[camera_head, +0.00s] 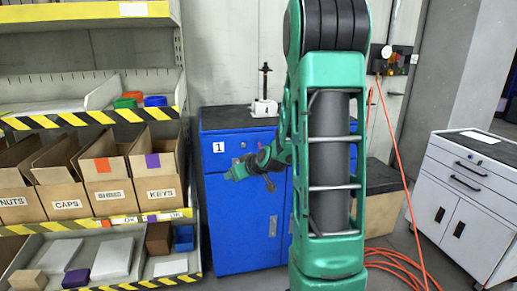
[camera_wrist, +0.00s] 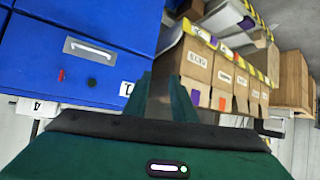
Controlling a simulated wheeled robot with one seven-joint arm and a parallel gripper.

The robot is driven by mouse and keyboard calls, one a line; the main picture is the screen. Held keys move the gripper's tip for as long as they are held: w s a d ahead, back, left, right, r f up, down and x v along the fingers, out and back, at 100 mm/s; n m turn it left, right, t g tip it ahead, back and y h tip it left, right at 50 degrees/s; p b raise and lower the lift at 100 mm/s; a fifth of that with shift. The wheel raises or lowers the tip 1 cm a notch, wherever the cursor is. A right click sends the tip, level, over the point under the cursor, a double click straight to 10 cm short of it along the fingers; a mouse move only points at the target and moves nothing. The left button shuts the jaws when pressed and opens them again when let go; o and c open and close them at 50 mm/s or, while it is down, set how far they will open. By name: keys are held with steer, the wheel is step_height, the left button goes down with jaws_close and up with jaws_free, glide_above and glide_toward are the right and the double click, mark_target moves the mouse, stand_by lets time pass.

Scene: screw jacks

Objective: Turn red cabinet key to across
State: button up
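The blue cabinet (camera_head: 244,225) with a "1" label stands behind my arm in the head view. Its blue front (camera_wrist: 60,35) fills the upper left of the wrist view, seen upside down. The small red key (camera_wrist: 61,75) sits on this front, beside a dark round lock (camera_wrist: 91,83) and near a grey handle (camera_wrist: 90,50). In the wrist view the key looks upright, roughly crosswise to the handle. My gripper (camera_wrist: 165,92) is open and empty, its fingers apart from the key. In the head view my gripper (camera_head: 234,174) is before the cabinet's upper front, and my wrist hides part of that front.
A shelf with cardboard bins (camera_head: 160,165) stands close on the left. A white jack-like device (camera_head: 264,107) is on the cabinet top. An orange hose (camera_head: 400,170) hangs and coils on the floor at right. A white drawer cabinet (camera_head: 470,185) stands far right.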

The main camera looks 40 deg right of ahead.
steer(key=w+d+m+t+h, duration=0.2)
steer(key=d+m+t+h, duration=0.35)
steer(key=d, duration=1.35)
steer(key=w+d+g+h, duration=0.1)
steer(key=w+d+h, duration=0.2)
steer(key=w+d, duration=0.3)
steer(key=w, duration=0.3)
steer(key=shift+w+r, duration=0.2)
steer(key=shift+r, duration=0.05)
steer(key=shift+g, duration=0.25)
